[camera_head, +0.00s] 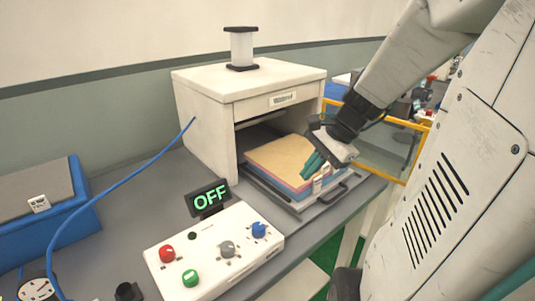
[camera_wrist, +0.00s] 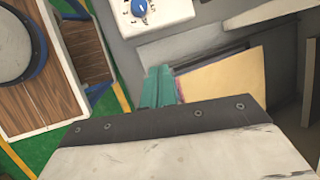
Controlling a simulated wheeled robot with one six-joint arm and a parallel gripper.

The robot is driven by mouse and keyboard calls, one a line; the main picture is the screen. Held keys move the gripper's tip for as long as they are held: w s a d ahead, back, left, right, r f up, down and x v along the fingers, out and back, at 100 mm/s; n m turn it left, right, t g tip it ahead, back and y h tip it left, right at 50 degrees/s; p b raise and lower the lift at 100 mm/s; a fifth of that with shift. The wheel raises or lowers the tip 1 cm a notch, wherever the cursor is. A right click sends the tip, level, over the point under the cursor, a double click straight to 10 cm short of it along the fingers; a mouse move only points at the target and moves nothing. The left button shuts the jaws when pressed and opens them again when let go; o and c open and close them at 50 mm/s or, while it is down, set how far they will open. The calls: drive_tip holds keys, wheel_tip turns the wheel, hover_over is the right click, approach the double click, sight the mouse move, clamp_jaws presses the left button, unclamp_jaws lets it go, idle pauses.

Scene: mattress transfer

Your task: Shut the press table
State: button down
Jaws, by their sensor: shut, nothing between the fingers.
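The press (camera_head: 215,127) is a cream box with an open front on the grey bench. Its table (camera_head: 296,207) is a grey sliding tray, drawn out of the opening toward the front, with a dark handle (camera_head: 332,194) on its front edge. A layered stack (camera_head: 272,156) with a tan top and red and blue layers lies on the table, partly inside the press; it also shows in the wrist view (camera_wrist: 222,85). My gripper (camera_head: 307,168), with teal fingers, is shut and empty at the stack's front edge, near the handle. Whether it touches either is unclear.
A white control box (camera_head: 213,258) with knobs and a display (camera_head: 208,198) reading OFF stands in front of the press. A blue cable (camera_head: 125,169) crosses the bench. A blue box (camera_head: 45,221) is at left. A yellow-framed barrier (camera_head: 385,147) stands at right.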

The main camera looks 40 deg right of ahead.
drive_tip(key=s+d+f+m+t+h, duration=0.1)
drive_tip(key=s+d+f+m+t, duration=0.15)
drive_tip(key=d+m, duration=0.45)
drive_tip(key=s+d+f+m+t+h, duration=0.1)
drive_tip(key=s+d+f+m+h, duration=0.3)
drive_tip(key=d, duration=0.6)
drive_tip(key=s+d+f+m+t+y, duration=0.1)
drive_tip(key=s+d+f+m+t, duration=0.1)
drive_tip(key=d+m, duration=0.55)
approach(344, 182)
wheel_tip(344, 182, down, 3)
drive_tip(key=shift+a+f+n, duration=0.1)
drive_tip(key=shift+f+n, duration=0.15)
drive_tip(key=shift+n, duration=0.2)
drive_tip(key=w, duration=0.3)
drive_tip(key=shift+w+a+f, duration=0.15)
drive_tip(key=shift+w+f, duration=0.05)
drive_tip(key=shift+w, duration=0.45)
